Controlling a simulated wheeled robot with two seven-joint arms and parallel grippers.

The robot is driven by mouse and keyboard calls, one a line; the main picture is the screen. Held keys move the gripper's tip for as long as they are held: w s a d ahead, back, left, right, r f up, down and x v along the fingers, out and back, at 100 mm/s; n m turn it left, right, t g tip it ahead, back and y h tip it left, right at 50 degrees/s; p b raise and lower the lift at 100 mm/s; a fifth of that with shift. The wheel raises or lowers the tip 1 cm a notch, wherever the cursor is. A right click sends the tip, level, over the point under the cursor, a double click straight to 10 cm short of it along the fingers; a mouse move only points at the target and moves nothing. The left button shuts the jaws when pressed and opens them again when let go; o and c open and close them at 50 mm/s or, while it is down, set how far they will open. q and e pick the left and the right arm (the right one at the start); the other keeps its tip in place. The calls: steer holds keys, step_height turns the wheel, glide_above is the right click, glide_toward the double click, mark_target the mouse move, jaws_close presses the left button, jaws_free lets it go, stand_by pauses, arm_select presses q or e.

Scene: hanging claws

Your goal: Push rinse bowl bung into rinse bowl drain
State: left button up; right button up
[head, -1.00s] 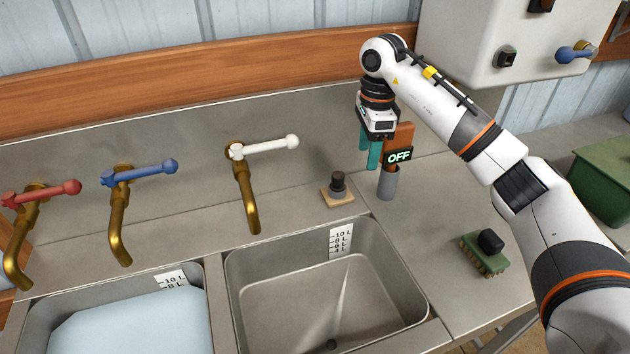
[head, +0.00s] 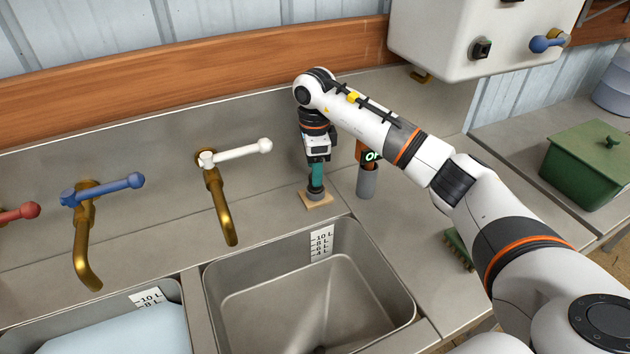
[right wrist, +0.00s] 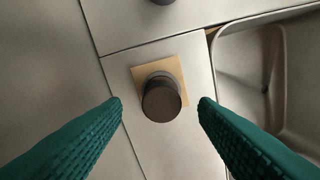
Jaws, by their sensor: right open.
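The bung (right wrist: 162,98) is a dark round plug with a knob, standing on a small tan square pad (right wrist: 139,74) in the right wrist view. In the head view the pad (head: 324,203) lies on the counter behind the empty basin, with the bung (head: 316,194) mostly hidden by my right gripper (head: 317,180). My right gripper is open over the bung, its teal fingers on either side and apart from it in the right wrist view (right wrist: 160,104). The empty rinse bowl (head: 310,285) is in front; its drain (head: 319,349) barely shows at the bottom edge. My left gripper is not in view.
A grey cylindrical holder (head: 367,182) with an OFF-type display stands just right of my gripper. A brass tap with a white lever (head: 222,205) is to the left. A green brush (head: 458,248) lies partly behind my arm. A water-filled basin (head: 120,335) is at lower left.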

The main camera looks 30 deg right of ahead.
step_height(320, 180, down, 2)
steer(key=shift+s+f+p, duration=0.15)
steer(key=shift+f+p, duration=0.1)
steer(key=shift+p, duration=0.05)
steer(key=shift+f, duration=0.55)
steer(key=c, duration=0.9)
steer(key=shift+r, duration=0.15)
steer(key=shift+c, duration=0.2)
step_height(320, 180, up, 18)
steer(key=b, duration=0.1)
steer(key=shift+b, duration=0.4)
